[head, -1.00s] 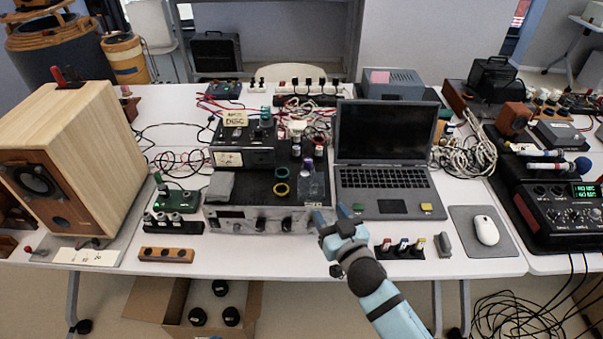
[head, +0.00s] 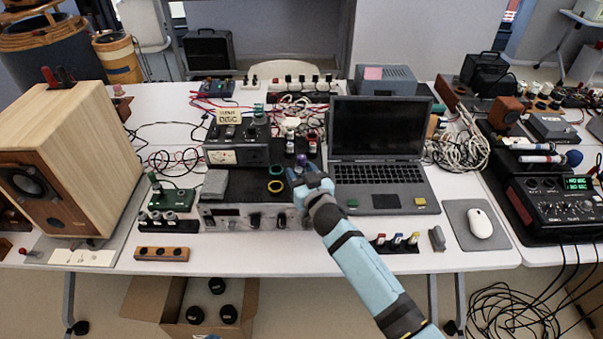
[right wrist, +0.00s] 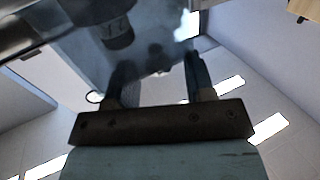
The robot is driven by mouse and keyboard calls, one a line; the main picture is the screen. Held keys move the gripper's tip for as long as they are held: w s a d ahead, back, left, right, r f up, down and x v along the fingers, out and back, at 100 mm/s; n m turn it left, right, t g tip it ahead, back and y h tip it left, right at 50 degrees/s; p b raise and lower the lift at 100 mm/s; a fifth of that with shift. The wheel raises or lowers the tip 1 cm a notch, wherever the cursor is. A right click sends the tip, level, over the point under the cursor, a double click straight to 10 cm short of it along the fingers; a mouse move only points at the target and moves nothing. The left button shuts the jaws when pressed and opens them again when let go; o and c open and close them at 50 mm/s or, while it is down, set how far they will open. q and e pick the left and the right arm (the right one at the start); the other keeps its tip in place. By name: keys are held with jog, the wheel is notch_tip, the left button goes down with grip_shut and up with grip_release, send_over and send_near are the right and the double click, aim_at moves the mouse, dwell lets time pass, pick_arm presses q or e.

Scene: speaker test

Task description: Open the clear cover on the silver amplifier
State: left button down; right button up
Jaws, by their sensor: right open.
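The silver amplifier (head: 228,218) sits near the table's front edge, its knobbed face toward me. My right gripper (head: 303,175) is at the right end of its top, where the clear cover is, and mostly hides that cover in the head view. In the right wrist view the two fingers (right wrist: 158,72) are apart. A see-through grey-blue panel, apparently the clear cover (right wrist: 155,48), lies across and beyond the fingertips, with a dark knob (right wrist: 116,32) beside it. I cannot tell whether the fingers touch the panel. My left gripper is out of view.
A laptop (head: 378,175) stands just right of the amplifier, close to my right arm. A green and a yellow ring (head: 276,187) lie on the amplifier's top. A wooden speaker (head: 75,150) is at left. Small coloured plugs (head: 397,240) sit by the front edge.

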grip_shut()
